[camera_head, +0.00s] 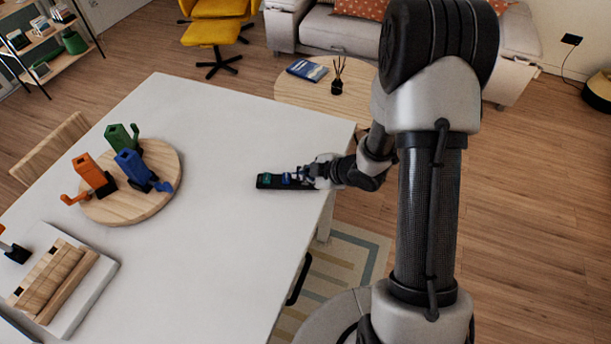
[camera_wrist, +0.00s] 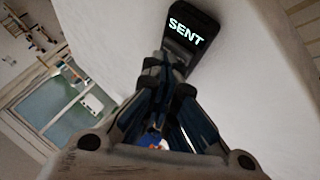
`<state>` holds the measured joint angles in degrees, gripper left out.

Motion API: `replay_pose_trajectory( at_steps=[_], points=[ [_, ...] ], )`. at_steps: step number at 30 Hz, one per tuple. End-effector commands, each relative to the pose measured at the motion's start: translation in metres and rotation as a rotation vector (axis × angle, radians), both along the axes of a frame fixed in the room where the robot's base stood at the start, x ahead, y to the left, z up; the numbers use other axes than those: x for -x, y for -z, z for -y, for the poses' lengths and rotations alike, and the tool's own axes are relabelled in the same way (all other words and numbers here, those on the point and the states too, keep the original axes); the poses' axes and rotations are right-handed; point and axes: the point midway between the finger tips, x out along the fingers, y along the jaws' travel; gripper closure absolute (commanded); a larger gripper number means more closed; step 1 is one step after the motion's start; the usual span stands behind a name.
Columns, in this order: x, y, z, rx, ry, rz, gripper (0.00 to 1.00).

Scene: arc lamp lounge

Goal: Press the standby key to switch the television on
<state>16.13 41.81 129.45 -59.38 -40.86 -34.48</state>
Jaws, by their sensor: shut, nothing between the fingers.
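A black remote control (camera_head: 266,182) lies flat on the white table near its right edge, with a small green patch on it. The shut fingertips (camera_wrist: 170,62) also show in the wrist view, at the near end of the remote. They hide the keys there, and I cannot tell whether they touch. No television can be made out.
The white table (camera_head: 225,230) holds a round wooden board (camera_head: 130,205) with orange, green and blue objects at the left. A white tray (camera_head: 95,290) with wooden pieces is at the front left. The table between the board and the remote is clear.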

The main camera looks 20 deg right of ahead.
Motion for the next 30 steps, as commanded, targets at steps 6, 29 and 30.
replay_pose_trajectory(
  at_steps=[6,29,30],
  points=[
    [0.000,-0.016,0.000,0.000,0.000,0.000,1.00],
    [0.000,-0.045,0.000,0.001,0.000,0.001,1.00],
    [0.000,-0.049,0.000,0.001,0.000,0.001,1.00]
  ],
)
